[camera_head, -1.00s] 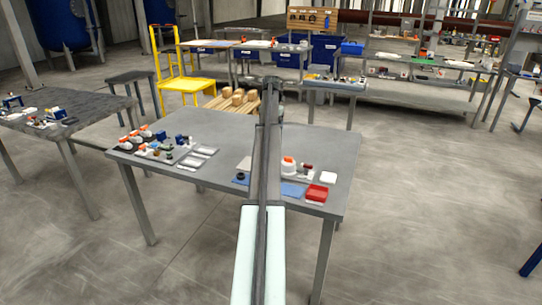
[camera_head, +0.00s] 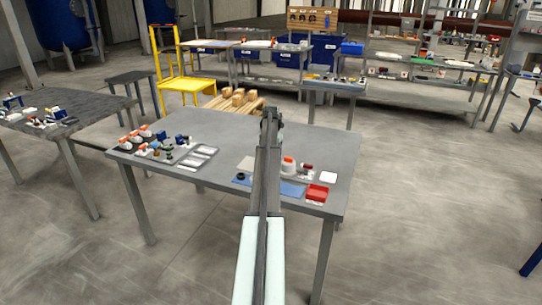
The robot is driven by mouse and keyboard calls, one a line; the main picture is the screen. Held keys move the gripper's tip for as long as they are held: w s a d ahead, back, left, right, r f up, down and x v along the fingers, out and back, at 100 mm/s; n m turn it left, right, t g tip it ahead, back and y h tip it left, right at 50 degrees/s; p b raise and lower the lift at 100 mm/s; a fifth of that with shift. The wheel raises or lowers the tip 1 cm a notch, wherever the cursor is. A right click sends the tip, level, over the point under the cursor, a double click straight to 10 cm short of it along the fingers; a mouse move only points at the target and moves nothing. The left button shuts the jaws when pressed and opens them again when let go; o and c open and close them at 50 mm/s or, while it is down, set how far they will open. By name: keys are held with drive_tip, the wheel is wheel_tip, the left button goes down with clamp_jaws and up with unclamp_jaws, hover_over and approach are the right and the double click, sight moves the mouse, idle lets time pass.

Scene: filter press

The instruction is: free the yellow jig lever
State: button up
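My arm reaches from the bottom middle of the head view up over the near grey table (camera_head: 225,130). Its far end, with my gripper (camera_head: 271,112), is above the table's middle. The gripper is small and seen end-on, so I cannot tell whether its fingers are open or shut. I cannot make out a yellow jig lever. Small white and orange parts (camera_head: 289,164) stand right of my arm, on or behind a blue mat (camera_head: 292,188). My arm hides part of the table and mat.
A red tray (camera_head: 317,193) and a white block (camera_head: 328,178) lie at the right. Several small parts and grey trays (camera_head: 198,156) lie at the left. The table's back middle looks clear.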

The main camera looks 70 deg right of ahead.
drive_tip(key=c, duration=0.8)
drive_tip(key=shift+m, duration=0.3)
drive_tip(key=m, duration=0.8)
drive_tip(key=shift+m, duration=0.4)
drive_tip(key=m, duration=0.4)
drive_tip(key=shift+m, duration=2.2)
